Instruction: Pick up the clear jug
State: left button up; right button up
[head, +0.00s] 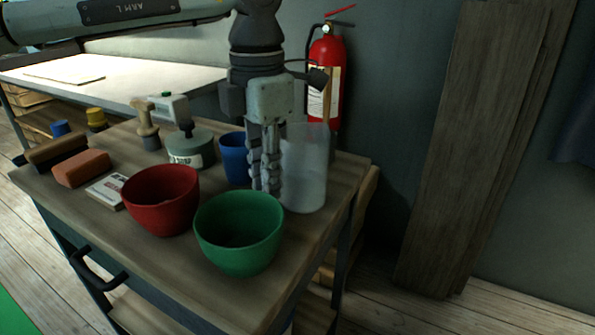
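The clear jug (306,172) stands upright near the right end of the wooden tabletop (180,280). It is tall and translucent. My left gripper (265,187) points straight down just left of the jug, in front of its left edge in the picture. Its fingers look close together, and I cannot tell whether they touch the jug or hold any part of it. The jug's left side and any handle there are hidden behind the fingers. My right gripper is not in view.
A green bowl (239,234) and a red bowl (160,201) stand in front of the gripper. A blue cup (235,160) is close on its left. A grey-green container (190,149), brick-coloured block (81,168) and small box (107,190) lie farther left. A fire extinguisher (326,75) is behind.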

pick_arm(q)
jog(key=shift+c, duration=0.5)
grip_shut()
jog(key=shift+r, duration=0.15)
